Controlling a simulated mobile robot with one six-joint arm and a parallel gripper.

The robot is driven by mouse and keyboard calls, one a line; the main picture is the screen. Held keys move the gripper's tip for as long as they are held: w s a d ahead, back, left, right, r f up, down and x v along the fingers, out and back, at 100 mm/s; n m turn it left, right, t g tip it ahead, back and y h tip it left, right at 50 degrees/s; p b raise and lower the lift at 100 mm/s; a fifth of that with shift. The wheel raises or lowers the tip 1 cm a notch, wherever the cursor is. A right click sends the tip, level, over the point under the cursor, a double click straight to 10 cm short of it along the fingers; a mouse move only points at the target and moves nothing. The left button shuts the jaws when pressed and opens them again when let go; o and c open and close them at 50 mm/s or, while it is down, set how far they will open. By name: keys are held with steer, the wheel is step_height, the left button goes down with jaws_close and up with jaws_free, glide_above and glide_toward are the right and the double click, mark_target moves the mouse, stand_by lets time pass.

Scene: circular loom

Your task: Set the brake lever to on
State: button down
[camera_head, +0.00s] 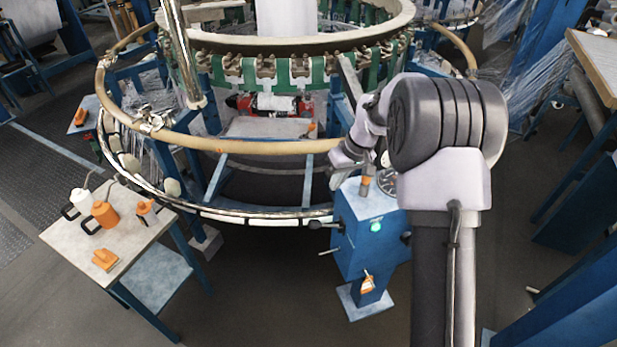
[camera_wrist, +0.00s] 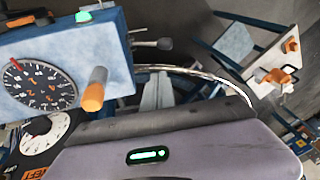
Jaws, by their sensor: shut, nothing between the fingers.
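A blue control box (camera_head: 350,235) stands in front of the loom ring, right of centre. A short lever with an orange tip (camera_head: 366,186) stands up at its top; the wrist view shows it as a pale rod with an orange end (camera_wrist: 95,92) beside a black dial. Thin levers with dark knobs (camera_head: 316,225) stick out from the box's left side, also in the wrist view (camera_wrist: 152,45). I cannot tell which is the brake lever, or its setting. My gripper (camera_head: 345,156) is shut and empty, just above and left of the orange-tipped lever; its fingertips are unclear.
The loom's wooden and metal rings (camera_head: 230,146) curve close behind the box. A small table (camera_head: 135,240) with bottles and orange items stands at the left. A green light (camera_head: 376,227) glows on the box. Open floor lies in front.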

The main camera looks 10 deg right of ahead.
steer(key=shift+w+d+f, duration=0.15)
steer(key=shift+f, duration=0.35)
steer(key=b, duration=0.4)
glide_above(323, 225)
steer(key=f, duration=0.8)
steer(key=w+f, duration=0.1)
steer(key=f, duration=0.3)
steer(key=shift+s+a+f, duration=0.3)
steer(key=shift+a+f, duration=0.15)
steer(key=shift+a, duration=0.05)
steer(key=shift+w, duration=0.15)
